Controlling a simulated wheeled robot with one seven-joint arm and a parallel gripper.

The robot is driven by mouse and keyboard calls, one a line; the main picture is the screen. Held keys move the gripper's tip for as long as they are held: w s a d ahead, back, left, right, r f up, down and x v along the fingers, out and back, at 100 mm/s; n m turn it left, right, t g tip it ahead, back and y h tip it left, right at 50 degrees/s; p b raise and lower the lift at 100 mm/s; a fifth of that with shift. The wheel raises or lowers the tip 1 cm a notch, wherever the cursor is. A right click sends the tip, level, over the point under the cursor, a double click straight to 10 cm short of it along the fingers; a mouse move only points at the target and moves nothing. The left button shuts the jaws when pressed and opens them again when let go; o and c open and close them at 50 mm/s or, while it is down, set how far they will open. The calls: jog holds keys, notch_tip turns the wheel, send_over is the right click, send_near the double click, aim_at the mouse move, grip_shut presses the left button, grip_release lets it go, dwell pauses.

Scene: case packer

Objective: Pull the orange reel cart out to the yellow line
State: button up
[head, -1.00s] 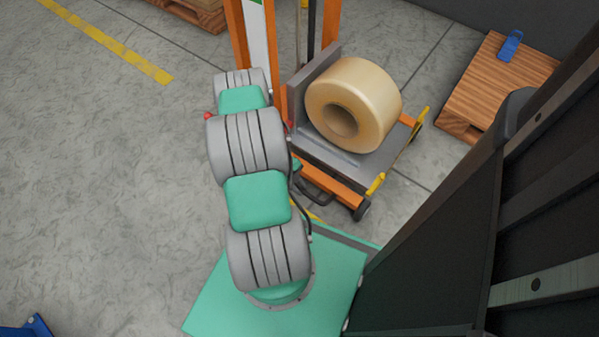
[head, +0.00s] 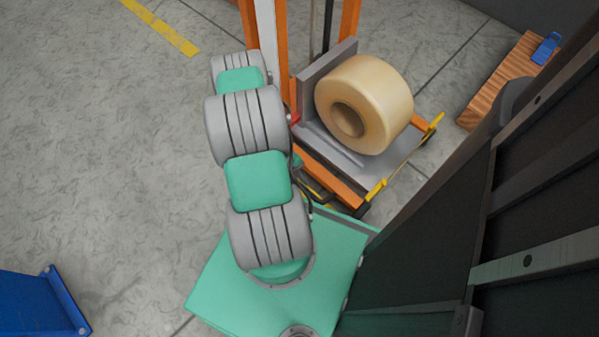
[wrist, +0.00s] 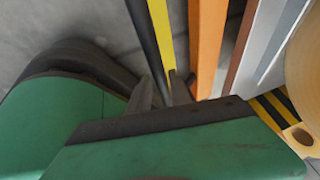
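The orange reel cart (head: 330,175) stands to the right of my arm in the head view, with orange uprights and a grey deck. A large cream reel (head: 385,95) lies on its side on the deck. My gripper is hidden behind my arm in the head view. In the wrist view, my gripper's (wrist: 160,93) grey fingertips reach beside a dark bar and a yellow strip, left of the cart's orange upright (wrist: 206,45). Whether they close on the dark bar is unclear. The yellow line (head: 160,27) is on the floor at the upper left.
A blue object (head: 35,305) stands at the lower left, near my base. A wooden pallet (head: 490,95) with a blue item (head: 546,48) on it lies at the right, beyond the cart. The grey floor left of my arm is clear.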

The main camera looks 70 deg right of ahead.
jog(key=shift+o, duration=1.4)
jog(key=shift+w+r, duration=0.1)
jog(key=p+v, duration=0.2)
jog(key=v, duration=0.5)
jog(key=shift+r+p, duration=0.3)
jog(key=shift+p, duration=0.05)
jog(key=shift+w, duration=0.1)
